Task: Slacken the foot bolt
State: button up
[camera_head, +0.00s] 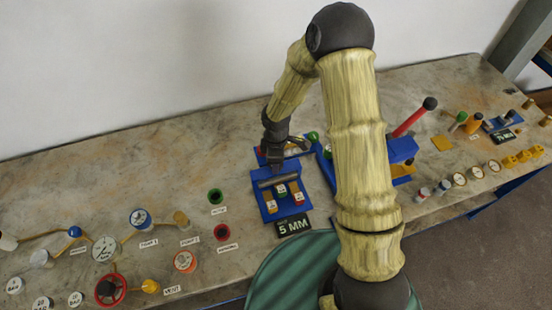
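No foot bolt can be made out for certain. My dark gripper (277,166) points down at the back edge of a blue rack (268,213) near the middle of the table. A grey bar (280,180) lies along the top of this rack, just below the fingertips; I cannot tell if they touch it. Several yellowish pieces with coloured ends sit in the rack, and a black "5 MM" sign (294,225) stands in front. The fingers are too small and dark to show whether they are open or shut.
Right of my arm are a red lever (410,120), a blue block (402,149), small gauges and another rack with a black sign (503,136).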

jog(key=n+p, duration=0.1)
jog(key=n, duration=0.2)
jog(key=shift+a+r+n, duration=0.1)
jog(key=shift+r+n, duration=0.05)
jog(key=shift+n, duration=0.15)
jog(key=n+p, duration=0.1)
jog(key=n, duration=0.2)
jog(key=shift+n+p, duration=0.3)
jog(key=shift+p, duration=0.1)
jog(key=n+p, duration=0.2)
jog(key=n, duration=0.3)
jog(key=shift+n+p, duration=0.35)
jog(key=shift+n, duration=0.05)
jog(key=o, duration=1)
jog(key=shift+c, duration=0.2)
notch_tip(320, 180, up, 17)
jog(key=shift+b, duration=0.3)
